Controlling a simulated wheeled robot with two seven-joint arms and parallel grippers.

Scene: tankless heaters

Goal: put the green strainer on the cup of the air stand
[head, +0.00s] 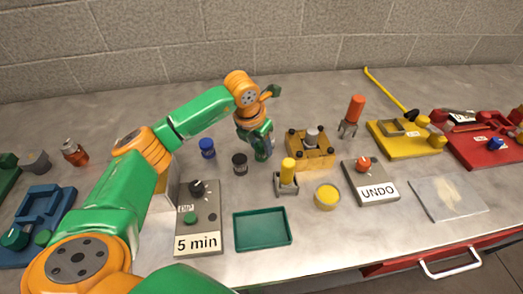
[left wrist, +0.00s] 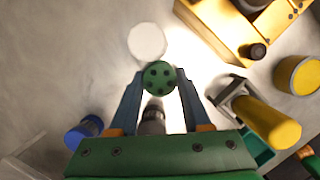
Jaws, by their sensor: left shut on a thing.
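My left gripper (head: 262,148) is above the middle of the bench. In the left wrist view its two fingers (left wrist: 159,85) are shut on the green strainer (left wrist: 159,78), a small round green piece with dark holes. The strainer cannot be made out clearly in the head view. My right gripper is not in view.
Near the gripper are a blue-capped jar (head: 207,148), a black-capped jar (head: 240,163), a yellow block fixture (head: 318,155), a small holder with a yellow cylinder (head: 287,172) and a yellow tub (head: 327,196). A green tray (head: 263,244) lies in front. An orange-topped tripod (head: 353,110) stands behind right.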

